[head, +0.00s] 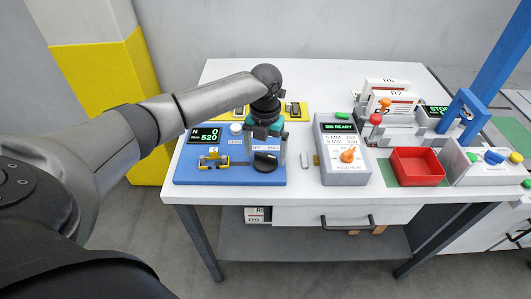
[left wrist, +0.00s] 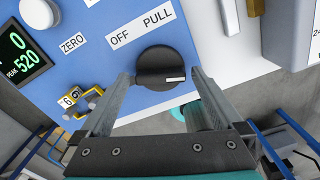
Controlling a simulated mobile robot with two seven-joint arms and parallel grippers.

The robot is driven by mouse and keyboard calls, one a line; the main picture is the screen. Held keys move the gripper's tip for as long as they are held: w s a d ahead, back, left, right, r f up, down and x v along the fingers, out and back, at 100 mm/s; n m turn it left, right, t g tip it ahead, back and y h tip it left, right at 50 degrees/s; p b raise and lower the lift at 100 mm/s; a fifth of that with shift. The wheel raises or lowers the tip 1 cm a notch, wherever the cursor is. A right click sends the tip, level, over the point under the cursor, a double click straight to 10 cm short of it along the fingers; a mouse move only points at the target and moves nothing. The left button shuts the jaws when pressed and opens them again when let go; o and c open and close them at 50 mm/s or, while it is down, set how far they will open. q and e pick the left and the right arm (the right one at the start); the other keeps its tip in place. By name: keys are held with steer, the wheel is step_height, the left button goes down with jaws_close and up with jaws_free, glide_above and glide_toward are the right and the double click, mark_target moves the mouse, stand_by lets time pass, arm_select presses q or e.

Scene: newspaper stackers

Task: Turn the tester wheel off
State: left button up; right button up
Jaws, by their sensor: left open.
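The tester is a blue box (head: 215,178) at the left of the white table, with a display (head: 205,136) reading 0 and 520. Its black wheel (head: 265,162) sits at the front right of the panel. In the left wrist view the wheel (left wrist: 160,64) has a white mark at its lower right, pointing away from the OFF label (left wrist: 119,38) and PULL label (left wrist: 157,17). My left gripper (left wrist: 163,76) is open, its two fingers on either side of the wheel. I cannot tell whether they touch it. My right gripper is out of view.
A yellow clamp (head: 212,158) is on the tester, left of the wheel. A grey READY unit (head: 343,170) with an orange knob stands to the right, with a red tray (head: 417,180) beyond it.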

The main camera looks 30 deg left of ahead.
arm_select(q)
steer(key=c, duration=1.2)
steer(key=shift+c, duration=0.2)
